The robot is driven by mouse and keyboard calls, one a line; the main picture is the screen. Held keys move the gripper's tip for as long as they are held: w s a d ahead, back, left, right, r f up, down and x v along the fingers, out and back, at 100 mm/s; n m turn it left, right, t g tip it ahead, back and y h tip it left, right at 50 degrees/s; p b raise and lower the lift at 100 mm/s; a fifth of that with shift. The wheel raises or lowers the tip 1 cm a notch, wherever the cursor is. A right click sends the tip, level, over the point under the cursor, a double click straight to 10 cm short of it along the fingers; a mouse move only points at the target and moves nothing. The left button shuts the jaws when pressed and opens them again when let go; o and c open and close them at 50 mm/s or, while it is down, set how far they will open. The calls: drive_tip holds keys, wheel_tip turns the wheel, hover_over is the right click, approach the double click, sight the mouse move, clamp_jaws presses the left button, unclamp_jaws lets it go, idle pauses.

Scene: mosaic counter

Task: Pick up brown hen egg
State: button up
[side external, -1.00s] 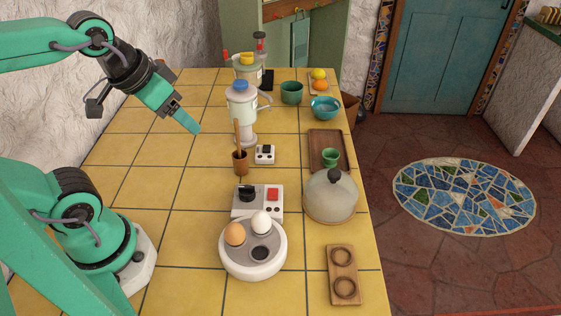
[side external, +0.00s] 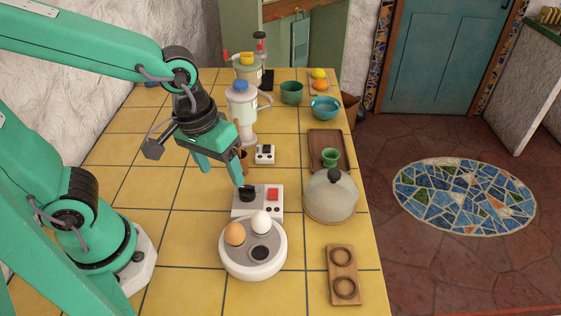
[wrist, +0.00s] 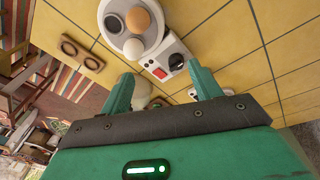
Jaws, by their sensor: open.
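The brown hen egg (side external: 235,233) sits in a hollow on the left of a round white egg holder (side external: 252,268). A white egg (side external: 261,222) sits beside it, and a dark empty hollow is in front. My gripper (side external: 240,180) is open and empty, above and behind the holder, over the control box. In the wrist view the brown egg (wrist: 138,20) is at the top, beyond the white egg (wrist: 133,49). My two fingertips (wrist: 160,80) are spread apart below them, with nothing between them in grip.
A control box (side external: 268,200) with a black knob and red switch adjoins the holder. A domed lid (side external: 330,196) stands to the right, and a wooden rack (side external: 343,276) with two rings lies front right. The tiles left of the holder are clear.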

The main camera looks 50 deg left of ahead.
drive_tip(key=n+g, duration=0.2)
hover_over(233, 225)
drive_tip(key=shift+y, duration=0.3)
wheel_tip(233, 225, down, 4)
drive_tip(key=shift+a+f, duration=0.15)
drive_tip(key=shift+f, duration=0.1)
drive_tip(key=shift+f, duration=1.3)
drive_tip(key=shift+f, duration=0.15)
drive_tip(key=shift+f, duration=2.45)
drive_tip(key=c, duration=0.8)
